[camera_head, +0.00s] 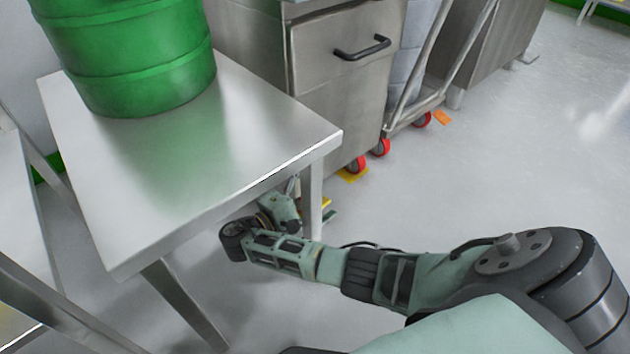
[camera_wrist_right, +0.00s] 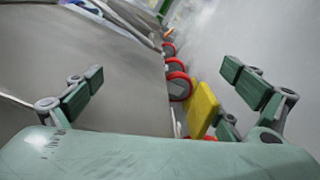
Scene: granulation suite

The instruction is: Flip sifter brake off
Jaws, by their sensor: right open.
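A yellow brake pedal (camera_head: 352,171) sticks out at floor level beside a red-rimmed caster under the steel cabinet (camera_head: 335,95). In the right wrist view a yellow pedal (camera_wrist_right: 203,108) stands between the finger lines, closer to the right-hand finger, with red caster wheels (camera_wrist_right: 178,86) beside it. My right gripper (camera_head: 309,203) reaches low past the table's front corner, partly hidden by the table and its leg. Its fingers are spread and empty in the wrist view (camera_wrist_right: 163,78), and I see no contact with the pedal. I cannot tell which unit is the sifter. My left gripper is out of view.
A steel table (camera_head: 245,105) carrying a green drum (camera_head: 130,55) overhangs my right wrist, with its leg (camera_head: 313,195) close by. An orange pedal (camera_head: 442,117) sits by another caster of the wheeled frame (camera_head: 430,75). The floor on the right (camera_head: 510,165) is clear.

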